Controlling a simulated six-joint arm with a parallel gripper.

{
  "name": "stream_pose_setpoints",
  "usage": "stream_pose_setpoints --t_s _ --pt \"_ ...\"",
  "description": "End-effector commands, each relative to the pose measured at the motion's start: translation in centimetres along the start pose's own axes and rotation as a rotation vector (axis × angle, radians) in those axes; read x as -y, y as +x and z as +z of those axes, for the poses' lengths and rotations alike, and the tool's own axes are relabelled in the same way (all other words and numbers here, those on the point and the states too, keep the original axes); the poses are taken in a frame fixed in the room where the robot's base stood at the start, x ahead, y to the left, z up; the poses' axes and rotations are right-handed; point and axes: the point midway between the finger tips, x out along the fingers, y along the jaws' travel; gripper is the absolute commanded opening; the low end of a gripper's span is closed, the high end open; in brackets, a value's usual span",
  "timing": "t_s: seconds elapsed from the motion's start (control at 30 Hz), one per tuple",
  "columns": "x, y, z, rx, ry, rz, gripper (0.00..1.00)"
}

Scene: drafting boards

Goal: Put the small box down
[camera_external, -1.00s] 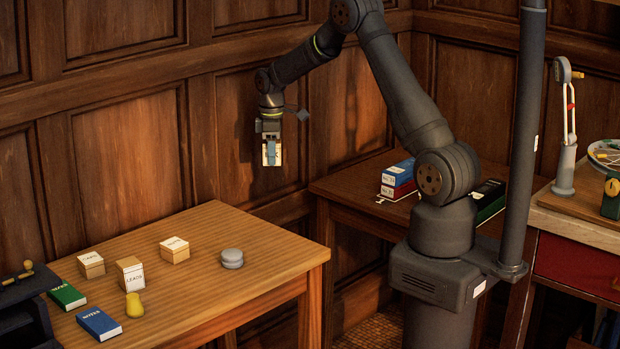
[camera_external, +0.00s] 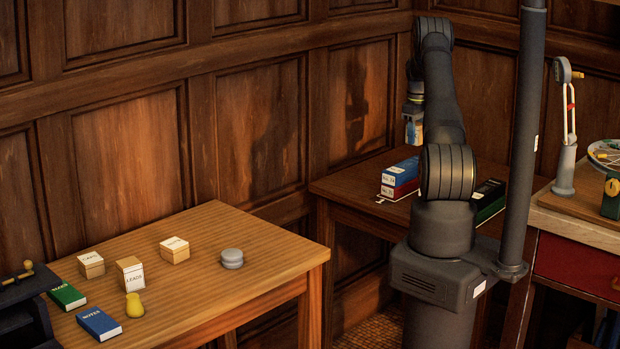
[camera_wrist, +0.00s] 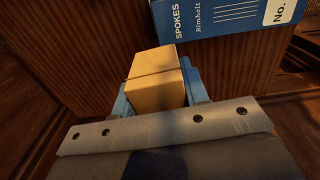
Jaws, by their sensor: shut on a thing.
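My gripper (camera_external: 414,128) hangs over the back table, behind the stacked books in the external view. In the wrist view my gripper (camera_wrist: 158,92) has its blue fingers shut on a small tan box (camera_wrist: 155,78) with a darker seam across it. The box is held above the wooden tabletop. In the external view my arm and fingers mostly hide the held box.
A blue book (camera_wrist: 225,28), its spine marked SPOKES, is close beside the held box. It tops a red one on the back table (camera_external: 340,190). The left table (camera_external: 225,295) bears small boxes (camera_external: 130,273), notebooks, a yellow piece and grey discs (camera_external: 232,258).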

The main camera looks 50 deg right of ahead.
Motion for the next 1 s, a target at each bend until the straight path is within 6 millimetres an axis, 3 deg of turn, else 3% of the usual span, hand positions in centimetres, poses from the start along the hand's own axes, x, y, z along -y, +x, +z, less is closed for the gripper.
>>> stream_pose_setpoints --t_s 0.1,0.27,0.37,0.73,1.0 --pt "-2.5 0.2 2.7 0.000 0.047 0.000 0.17" --pt "-3.8 0.5 4.0 0.000 0.072 -0.001 0.17" --pt "-3.7 1.3 2.9 0.000 0.073 -0.001 0.17" --pt "-2.4 6.2 -5.1 0.000 0.072 0.000 0.17" --pt "-2.1 7.4 -7.2 0.000 0.075 0.000 0.17"
